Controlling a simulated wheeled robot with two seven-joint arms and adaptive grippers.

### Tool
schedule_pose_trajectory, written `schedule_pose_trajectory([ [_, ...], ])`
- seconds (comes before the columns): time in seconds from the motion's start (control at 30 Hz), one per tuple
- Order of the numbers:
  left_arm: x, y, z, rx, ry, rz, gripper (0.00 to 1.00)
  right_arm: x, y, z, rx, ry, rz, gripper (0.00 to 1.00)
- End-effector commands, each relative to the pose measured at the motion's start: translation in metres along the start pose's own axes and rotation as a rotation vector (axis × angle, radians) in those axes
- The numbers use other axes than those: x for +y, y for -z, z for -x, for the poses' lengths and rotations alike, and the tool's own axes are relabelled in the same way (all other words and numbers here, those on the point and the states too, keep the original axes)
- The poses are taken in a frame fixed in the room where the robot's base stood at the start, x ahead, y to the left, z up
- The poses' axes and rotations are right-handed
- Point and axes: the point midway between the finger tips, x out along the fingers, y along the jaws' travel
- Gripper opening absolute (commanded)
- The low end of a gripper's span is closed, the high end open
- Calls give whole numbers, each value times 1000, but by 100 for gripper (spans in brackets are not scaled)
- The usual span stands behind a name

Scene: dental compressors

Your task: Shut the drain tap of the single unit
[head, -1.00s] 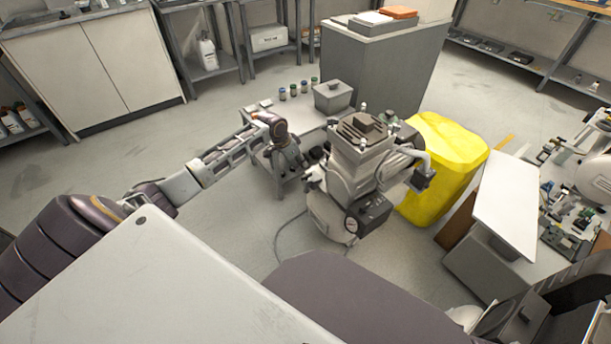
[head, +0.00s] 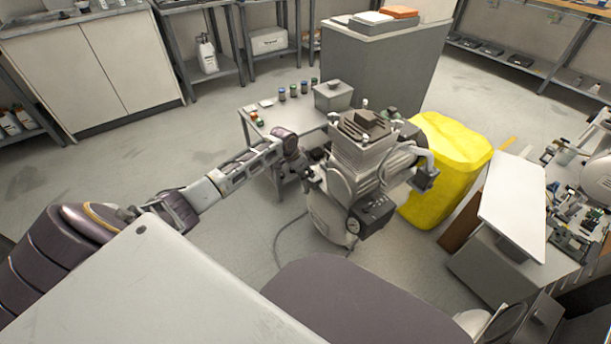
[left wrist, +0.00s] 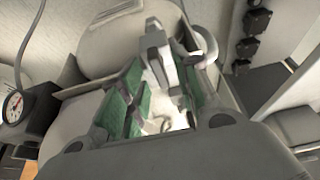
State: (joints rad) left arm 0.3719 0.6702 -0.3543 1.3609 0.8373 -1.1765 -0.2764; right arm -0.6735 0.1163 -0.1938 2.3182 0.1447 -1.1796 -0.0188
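The single compressor unit (head: 350,180) stands on the floor at the middle of the head view, with a pale tank, a grey motor head and a dark gauge box (head: 371,214). My left gripper (head: 307,172) is at the left side of its tank. In the left wrist view, my left gripper (left wrist: 160,95) is open, its green-padded fingers spread apart. A pale grey piece (left wrist: 158,62) shows between them; I cannot tell whether it is the drain tap or whether the fingers touch it. The tap is not clearly visible in the head view. My right gripper is not in view.
A low table (head: 262,126) with small bottles and a grey box (head: 333,96) stands behind my left gripper. A pressure gauge (left wrist: 13,107) shows at the left in the wrist view. The floor at left is clear.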

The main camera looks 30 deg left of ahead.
Motion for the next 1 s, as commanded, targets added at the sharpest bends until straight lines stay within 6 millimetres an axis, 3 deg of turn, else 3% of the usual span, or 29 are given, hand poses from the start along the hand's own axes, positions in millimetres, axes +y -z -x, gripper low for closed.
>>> schedule_pose_trajectory([
  [0.43,0,0,-5,0,1,-1,32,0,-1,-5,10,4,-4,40],
  [0.7,0,0,-5,0,1,-1,0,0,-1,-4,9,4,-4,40],
  [1.0,0,0,-5,0,-1,-6,0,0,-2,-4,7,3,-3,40],
])
